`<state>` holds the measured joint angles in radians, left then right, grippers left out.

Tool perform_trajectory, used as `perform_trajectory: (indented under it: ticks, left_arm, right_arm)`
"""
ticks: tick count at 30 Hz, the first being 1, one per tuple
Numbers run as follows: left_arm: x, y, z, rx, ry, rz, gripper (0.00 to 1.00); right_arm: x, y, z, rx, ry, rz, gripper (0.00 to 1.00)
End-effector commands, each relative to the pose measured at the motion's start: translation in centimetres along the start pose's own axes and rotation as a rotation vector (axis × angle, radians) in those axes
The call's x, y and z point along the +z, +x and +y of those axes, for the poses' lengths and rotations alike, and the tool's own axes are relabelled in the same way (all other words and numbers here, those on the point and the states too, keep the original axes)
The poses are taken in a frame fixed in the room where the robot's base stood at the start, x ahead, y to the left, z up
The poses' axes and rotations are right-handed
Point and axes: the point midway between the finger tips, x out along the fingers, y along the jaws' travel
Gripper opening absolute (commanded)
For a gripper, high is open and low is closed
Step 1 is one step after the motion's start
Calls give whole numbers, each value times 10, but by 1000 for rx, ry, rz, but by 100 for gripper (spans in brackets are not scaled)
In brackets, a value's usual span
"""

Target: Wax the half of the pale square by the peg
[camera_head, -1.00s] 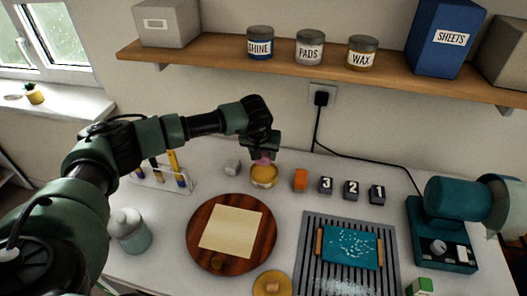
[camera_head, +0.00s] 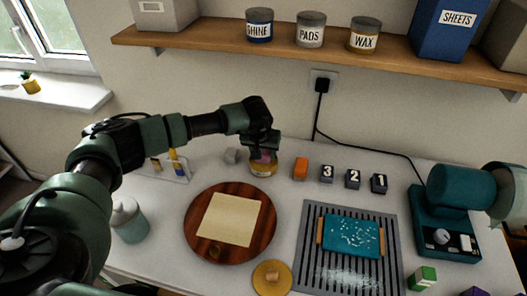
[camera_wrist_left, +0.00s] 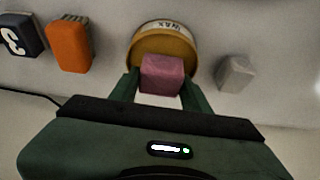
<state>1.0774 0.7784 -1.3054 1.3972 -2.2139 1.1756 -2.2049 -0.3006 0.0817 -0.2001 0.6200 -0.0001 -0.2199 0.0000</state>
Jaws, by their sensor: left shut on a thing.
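My left gripper (camera_head: 263,150) is shut on a pink block (camera_wrist_left: 162,74). It holds the block at the open mouth of the yellow tin labelled WAX (camera_wrist_left: 165,40), which also shows in the head view (camera_head: 263,171). Whether the block touches the wax cannot be told. The pale square (camera_head: 230,219) lies flat on a round dark wooden board (camera_head: 262,230). A small brown peg (camera_head: 215,250) stands on the board by the square's near left edge. My right gripper is not in view.
An orange block (camera_head: 301,168) and numbered dark blocks (camera_head: 352,179) stand right of the tin, a grey block (camera_head: 232,155) left of it. A yellow disc with a knob (camera_head: 272,278) lies in front. A ribbed mat (camera_head: 310,228) carries a teal piece (camera_head: 352,236).

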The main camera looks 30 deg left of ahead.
Motion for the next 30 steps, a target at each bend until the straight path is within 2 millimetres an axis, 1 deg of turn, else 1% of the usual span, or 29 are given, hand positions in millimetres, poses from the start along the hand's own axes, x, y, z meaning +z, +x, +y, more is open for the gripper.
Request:
perform_trajectory:
  ticks: [30]
  left_arm:
    - [4, 9, 0, 0, 0, 0, 14]
  right_arm:
    - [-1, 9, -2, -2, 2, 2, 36]
